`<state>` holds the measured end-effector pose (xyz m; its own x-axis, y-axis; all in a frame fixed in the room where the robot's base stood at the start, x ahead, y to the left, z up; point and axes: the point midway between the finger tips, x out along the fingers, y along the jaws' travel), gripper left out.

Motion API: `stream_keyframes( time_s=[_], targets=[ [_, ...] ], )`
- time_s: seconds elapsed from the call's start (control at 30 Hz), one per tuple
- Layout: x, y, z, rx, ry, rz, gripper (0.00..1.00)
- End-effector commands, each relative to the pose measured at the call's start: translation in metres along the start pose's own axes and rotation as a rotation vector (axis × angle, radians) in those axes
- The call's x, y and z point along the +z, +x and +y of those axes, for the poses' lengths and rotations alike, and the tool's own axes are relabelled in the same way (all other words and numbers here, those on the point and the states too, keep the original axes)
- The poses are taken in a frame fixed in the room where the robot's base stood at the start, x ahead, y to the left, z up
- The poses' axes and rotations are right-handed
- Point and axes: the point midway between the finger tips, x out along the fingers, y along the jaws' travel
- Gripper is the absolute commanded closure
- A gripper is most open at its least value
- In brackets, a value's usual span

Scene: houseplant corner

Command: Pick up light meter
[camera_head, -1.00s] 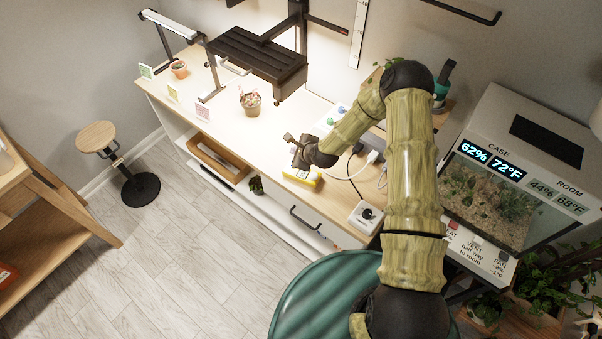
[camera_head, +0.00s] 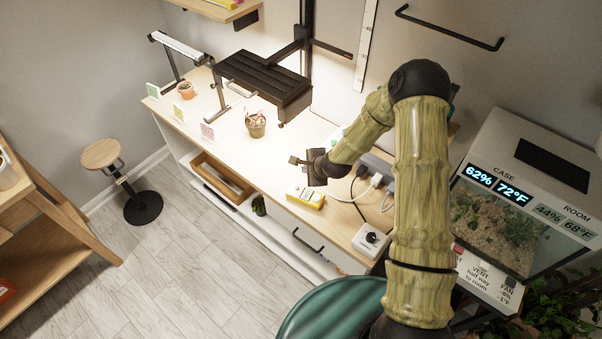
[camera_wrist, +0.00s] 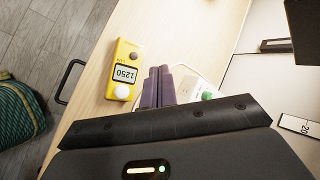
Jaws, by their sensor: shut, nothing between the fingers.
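The light meter (camera_head: 306,195) is a yellow handheld device lying on the wooden bench top near its front edge. In the wrist view the light meter (camera_wrist: 124,72) shows a display reading 1250 and a white dome. My gripper (camera_head: 296,161) is above the bench, just behind the meter in the head view. In the wrist view the fingertips of my gripper (camera_wrist: 158,72) are together and empty, to the right of the meter and apart from it.
A potted plant (camera_head: 256,124) stands on the bench to the left, near a black slatted shelf (camera_head: 262,82). A white socket box (camera_head: 371,240) and a grey power strip with plugs and cables (camera_head: 378,168) lie to the right. A drawer handle (camera_wrist: 70,80) juts from the bench front.

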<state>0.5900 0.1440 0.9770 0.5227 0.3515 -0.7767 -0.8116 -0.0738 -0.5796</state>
Motion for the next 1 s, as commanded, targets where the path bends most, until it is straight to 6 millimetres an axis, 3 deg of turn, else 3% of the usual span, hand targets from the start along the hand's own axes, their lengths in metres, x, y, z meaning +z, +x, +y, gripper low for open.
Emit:
stream_keyframes(
  time_s=[0.2, 0.47, 0.8, 1.0],
  targets=[
    [-0.012, -0.073, -0.004, 0.118, -0.396, 0.067, 1.0],
    [-0.025, -0.165, 0.008, 0.279, -0.794, 0.107, 1.0],
    [-0.028, -0.284, 0.054, 0.475, -1.21, 0.059, 1.0],
    [-0.023, -0.328, 0.084, 0.537, -1.362, -0.006, 1.0]
  ],
)
